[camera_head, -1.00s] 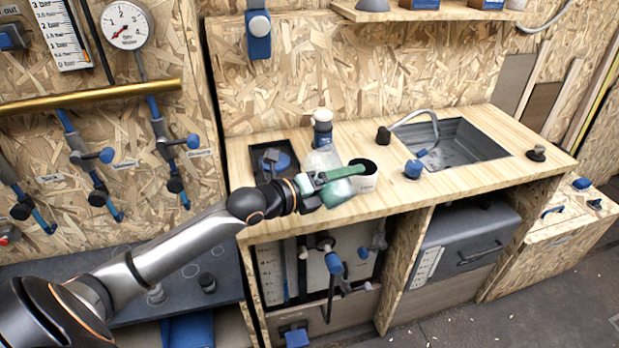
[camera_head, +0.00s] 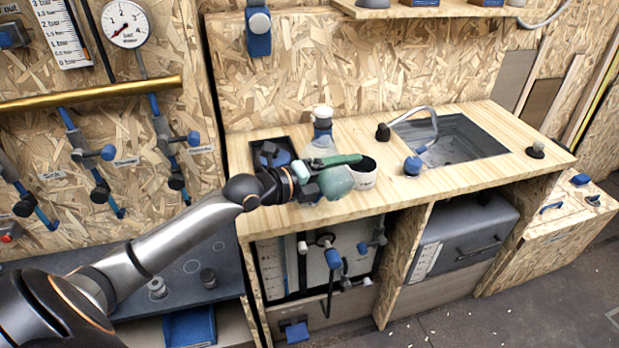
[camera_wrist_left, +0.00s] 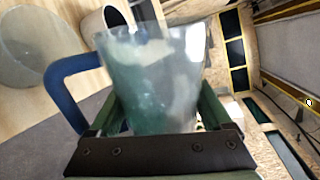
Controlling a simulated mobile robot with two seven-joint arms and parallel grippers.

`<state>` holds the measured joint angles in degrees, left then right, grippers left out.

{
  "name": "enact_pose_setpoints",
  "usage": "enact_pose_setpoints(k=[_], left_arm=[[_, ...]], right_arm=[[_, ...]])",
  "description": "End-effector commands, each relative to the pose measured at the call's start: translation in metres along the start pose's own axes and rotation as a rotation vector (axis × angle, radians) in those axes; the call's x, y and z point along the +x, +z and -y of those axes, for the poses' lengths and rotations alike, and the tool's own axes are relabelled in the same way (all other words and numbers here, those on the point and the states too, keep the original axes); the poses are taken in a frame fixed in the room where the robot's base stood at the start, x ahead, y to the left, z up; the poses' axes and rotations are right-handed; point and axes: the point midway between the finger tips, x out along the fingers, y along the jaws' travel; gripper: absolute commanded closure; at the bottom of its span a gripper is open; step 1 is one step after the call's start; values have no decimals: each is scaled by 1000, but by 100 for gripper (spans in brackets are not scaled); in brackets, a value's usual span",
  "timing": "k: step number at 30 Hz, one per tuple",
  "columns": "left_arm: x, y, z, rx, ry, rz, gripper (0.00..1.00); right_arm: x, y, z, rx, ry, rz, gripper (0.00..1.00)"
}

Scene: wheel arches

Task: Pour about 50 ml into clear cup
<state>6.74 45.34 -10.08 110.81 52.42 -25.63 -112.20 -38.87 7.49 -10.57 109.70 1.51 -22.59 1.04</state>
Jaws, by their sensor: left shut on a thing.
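My left gripper (camera_head: 335,172) is shut on a translucent jug (camera_head: 337,184) above the front of the wooden counter. In the left wrist view the jug (camera_wrist_left: 155,75) sits between the green fingers (camera_wrist_left: 160,112), with its blue handle (camera_wrist_left: 65,85) on the left. How much it holds cannot be told. A clear vessel (camera_head: 321,148), probably the clear cup, stands behind the jug, partly hidden; a clear round shape also shows in the left wrist view (camera_wrist_left: 32,48). A white cup with a dark inside (camera_head: 366,180) stands just right of the jug. My right gripper is not in view.
A blue bottle with a white cap (camera_head: 322,120) stands behind the clear vessel. A sink (camera_head: 465,140) with a curved tap (camera_head: 432,118) is at the right. Bare counter (camera_head: 385,150) lies between.

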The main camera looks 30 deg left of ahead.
Motion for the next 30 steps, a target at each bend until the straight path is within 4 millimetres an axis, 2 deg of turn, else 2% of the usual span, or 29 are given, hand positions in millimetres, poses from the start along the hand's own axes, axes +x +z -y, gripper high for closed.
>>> enact_pose_setpoints(k=[7, 30], left_arm=[[0, 6, 4, -54, -3, -10, 81], [0, 0, 7, -77, -3, -15, 81]], right_arm=[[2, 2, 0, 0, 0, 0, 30], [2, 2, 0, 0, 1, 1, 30]])
